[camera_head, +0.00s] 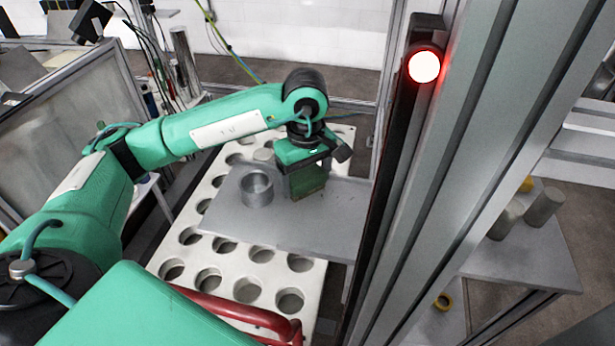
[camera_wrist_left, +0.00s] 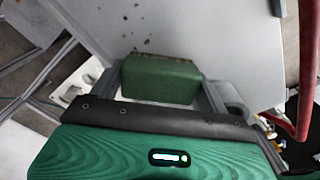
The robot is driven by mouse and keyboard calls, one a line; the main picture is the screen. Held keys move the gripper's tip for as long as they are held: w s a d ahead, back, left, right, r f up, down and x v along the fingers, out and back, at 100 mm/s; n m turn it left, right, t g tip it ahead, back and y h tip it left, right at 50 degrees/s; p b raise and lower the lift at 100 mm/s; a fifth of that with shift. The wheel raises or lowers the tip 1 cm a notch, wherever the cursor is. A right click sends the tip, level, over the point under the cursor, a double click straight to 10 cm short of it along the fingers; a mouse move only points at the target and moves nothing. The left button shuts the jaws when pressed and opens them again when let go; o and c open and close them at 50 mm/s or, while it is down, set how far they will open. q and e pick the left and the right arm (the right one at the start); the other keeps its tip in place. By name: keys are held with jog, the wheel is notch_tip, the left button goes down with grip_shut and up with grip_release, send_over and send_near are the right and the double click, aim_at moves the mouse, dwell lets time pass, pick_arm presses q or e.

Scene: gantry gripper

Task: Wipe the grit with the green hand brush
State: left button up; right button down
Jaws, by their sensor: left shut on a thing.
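The green hand brush (camera_head: 307,183) is upright under my left gripper (camera_head: 305,165), low over the grey plate (camera_head: 300,228). My left gripper is shut on it; in the left wrist view the brush's green block (camera_wrist_left: 160,80) sits between the two grey fingers. Its bristle edge faces the plate, but I cannot tell whether it touches. The grit (camera_wrist_left: 138,36) shows in the left wrist view as several dark specks on the plate, just beyond the brush. In the head view the grit is mostly hidden or too small to make out. My right gripper is not in view.
A hollow metal cylinder (camera_head: 257,188) stands on the plate, left of the brush. A white board with round holes (camera_head: 222,279) lies around and under the plate. A grey metal post (camera_head: 449,180) rises at the right. The plate's front part is clear.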

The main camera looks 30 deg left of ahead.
aim_at(306, 175)
pick_arm(q)
notch_tip(306, 175, up, 5)
jog(key=shift+w+r+p, duration=0.1)
jog(key=shift+p, duration=0.7)
jog(key=shift+r, duration=0.35)
jog(key=shift+r, duration=0.1)
jog(key=shift+r+p, duration=0.35)
jog(key=shift+r, duration=1.05)
